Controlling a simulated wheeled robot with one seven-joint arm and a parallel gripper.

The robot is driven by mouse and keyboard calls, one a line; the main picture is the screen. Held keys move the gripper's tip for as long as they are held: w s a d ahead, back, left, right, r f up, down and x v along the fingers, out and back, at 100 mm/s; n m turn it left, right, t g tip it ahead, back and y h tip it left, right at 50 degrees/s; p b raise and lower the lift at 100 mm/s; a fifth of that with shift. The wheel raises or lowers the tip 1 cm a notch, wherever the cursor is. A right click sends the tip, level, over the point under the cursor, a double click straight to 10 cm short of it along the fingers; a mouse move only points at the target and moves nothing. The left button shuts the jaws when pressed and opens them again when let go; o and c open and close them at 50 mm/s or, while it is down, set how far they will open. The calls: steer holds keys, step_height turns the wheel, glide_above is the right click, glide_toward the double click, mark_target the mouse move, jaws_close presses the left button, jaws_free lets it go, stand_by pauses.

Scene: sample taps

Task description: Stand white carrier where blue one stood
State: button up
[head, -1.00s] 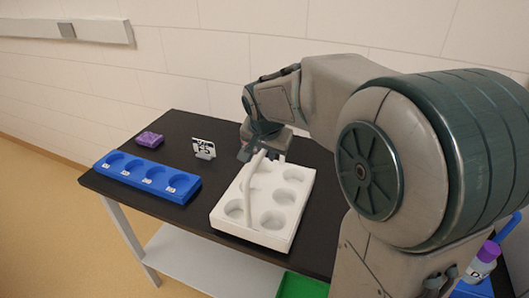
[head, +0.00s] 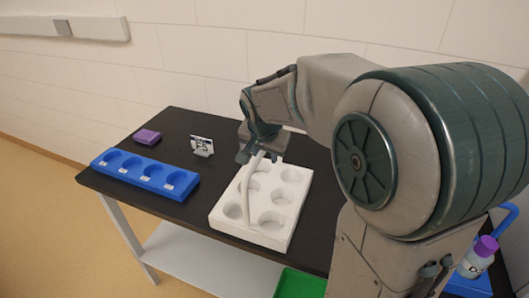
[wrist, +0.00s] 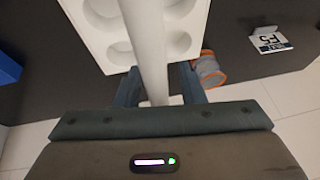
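The white carrier (head: 283,236) sits on the dark table, with several round wells in its top and a white bar handle (head: 246,196) arching along it. My gripper (head: 260,157) is at the far end of the handle. In the wrist view the handle (wrist: 149,40) runs between the two dark fingers of my gripper (wrist: 157,88), which stand apart on either side of it; contact is hard to tell. The blue carrier (head: 145,178) stands at the table's left front edge, with several wells and small white labels.
A purple block (head: 147,137) lies behind the blue carrier. A small F5 sign (head: 202,146) stands between the carriers at the back. An orange and grey round object (wrist: 209,72) is close beside my gripper. A green bin (head: 300,285) is below the front edge.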

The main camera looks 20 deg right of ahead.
steer(key=v, duration=1.2)
steer(key=s+f+n+g, duration=0.1)
steer(key=s+f+n, duration=0.2)
steer(key=s+f, duration=0.3)
steer(key=s+d+f+n+y, duration=0.1)
steer(key=s+f+n, duration=0.3)
steer(key=s, duration=0.6)
step_height(320, 180, down, 2)
steer(key=shift+s+f+g, duration=0.2)
steer(key=shift+s+g, duration=0.15)
steer(key=shift+g, duration=0.05)
